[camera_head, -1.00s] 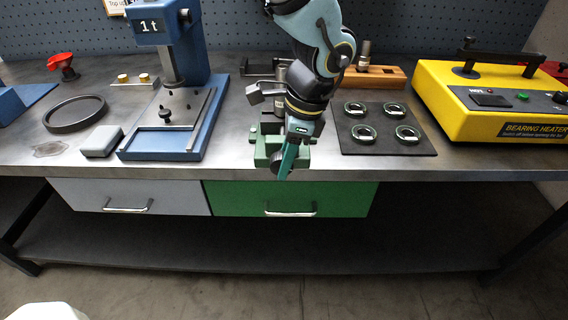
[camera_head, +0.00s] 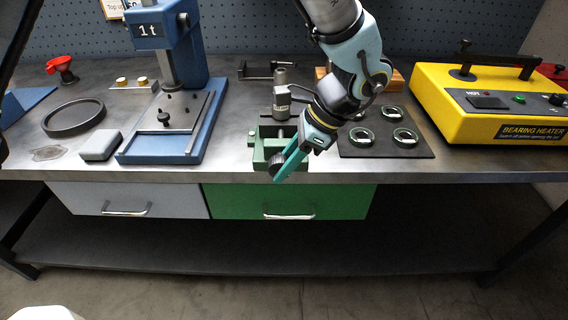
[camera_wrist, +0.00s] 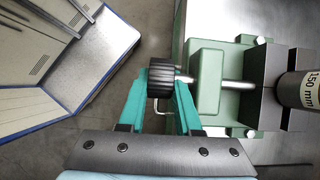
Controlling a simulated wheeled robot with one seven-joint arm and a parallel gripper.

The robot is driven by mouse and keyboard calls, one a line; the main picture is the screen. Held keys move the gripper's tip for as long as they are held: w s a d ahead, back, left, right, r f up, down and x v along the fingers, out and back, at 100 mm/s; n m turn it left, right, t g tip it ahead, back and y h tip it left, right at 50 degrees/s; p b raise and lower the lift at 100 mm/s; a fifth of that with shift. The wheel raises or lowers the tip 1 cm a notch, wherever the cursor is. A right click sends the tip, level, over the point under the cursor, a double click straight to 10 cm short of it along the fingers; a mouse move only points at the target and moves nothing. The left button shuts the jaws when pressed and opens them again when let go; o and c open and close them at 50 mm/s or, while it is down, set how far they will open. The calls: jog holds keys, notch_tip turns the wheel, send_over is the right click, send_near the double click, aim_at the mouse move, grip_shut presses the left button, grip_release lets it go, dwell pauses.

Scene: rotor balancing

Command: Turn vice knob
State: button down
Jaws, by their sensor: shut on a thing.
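The green vice (camera_head: 262,140) stands at the front edge of the bench and also shows in the wrist view (camera_wrist: 208,72). Its dark ribbed knob (camera_wrist: 161,80) sits on a metal screw at the vice's front end. My gripper (camera_wrist: 161,82) has its teal fingers on either side of the knob and is shut on it. In the head view my gripper (camera_head: 280,172) reaches in from the right and hides part of the vice. The knob (camera_head: 275,166) is partly covered there. A grey cylinder marked 150 mm (camera_wrist: 305,90) stands at the vice jaws.
A blue press (camera_head: 165,130) stands left of the vice. A dark mat (camera_head: 355,151) with several rings lies to the right, then a yellow bearing heater (camera_head: 480,105). A grey block (camera_head: 100,145) lies left of the press. Drawers (camera_head: 340,203) sit below the bench edge.

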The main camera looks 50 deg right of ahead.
jog(key=c, duration=0.9)
grip_release()
jog(key=shift+f, duration=0.1)
jog(key=b+v, duration=0.1)
jog(key=v, duration=0.9)
jog(key=shift+s+d+r+b, duration=0.1)
jog(key=shift+s+r+b, duration=0.05)
jog(key=shift+r+b, duration=0.25)
